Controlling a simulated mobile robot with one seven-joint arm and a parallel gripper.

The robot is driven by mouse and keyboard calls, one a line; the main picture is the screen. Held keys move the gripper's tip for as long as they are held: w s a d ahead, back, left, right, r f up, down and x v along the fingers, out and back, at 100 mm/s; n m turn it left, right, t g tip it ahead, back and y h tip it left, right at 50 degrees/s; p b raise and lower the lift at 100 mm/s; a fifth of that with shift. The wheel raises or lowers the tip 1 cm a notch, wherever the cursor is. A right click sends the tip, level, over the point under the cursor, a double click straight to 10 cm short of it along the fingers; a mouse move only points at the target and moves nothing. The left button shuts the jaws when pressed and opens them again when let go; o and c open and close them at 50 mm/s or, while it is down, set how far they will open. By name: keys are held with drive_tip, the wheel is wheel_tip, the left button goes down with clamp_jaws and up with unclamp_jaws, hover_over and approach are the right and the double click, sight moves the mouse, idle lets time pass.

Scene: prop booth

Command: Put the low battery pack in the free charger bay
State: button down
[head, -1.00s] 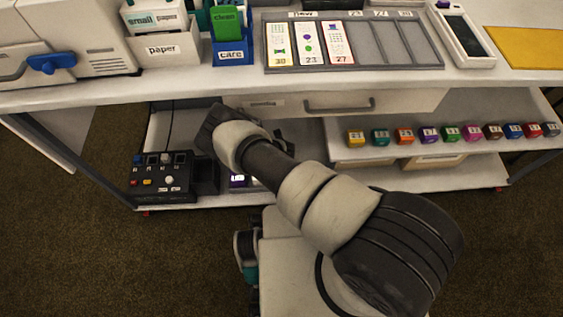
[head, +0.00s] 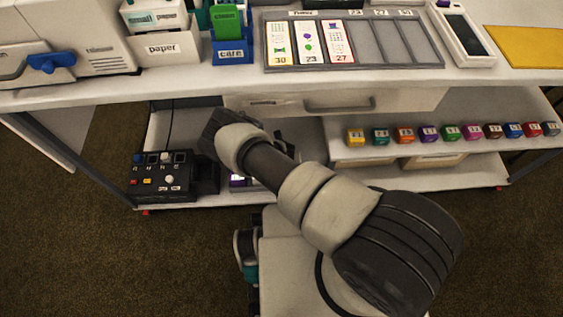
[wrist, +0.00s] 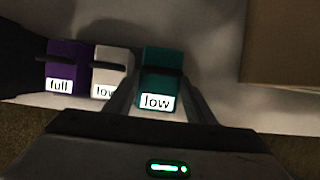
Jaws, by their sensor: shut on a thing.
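A teal battery pack (wrist: 163,68) labelled "low" stands upright between the fingers of my gripper (wrist: 160,85) in the wrist view. My gripper is shut on it. To its left stand a white pack (wrist: 112,62), its label partly hidden but starting "lo", and a purple pack (wrist: 67,62) labelled "full".
The counter above, with a drawer (head: 340,103), overhangs my arm. A card tray (head: 355,67) and a paper box (head: 160,50) stand on the counter.

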drive_tip(key=shift+f, duration=1.6)
drive_tip(key=shift+f, duration=0.25)
drive_tip(key=c, duration=0.7)
unclamp_jaws()
drive_tip(key=shift+c, duration=0.2)
drive_tip(key=p+v, duration=0.6)
drive_tip(key=v, duration=1.1)
drive_tip(key=shift+r+p, duration=0.15)
drive_tip(key=shift+p, duration=0.25)
drive_tip(key=shift+s, duration=0.15)
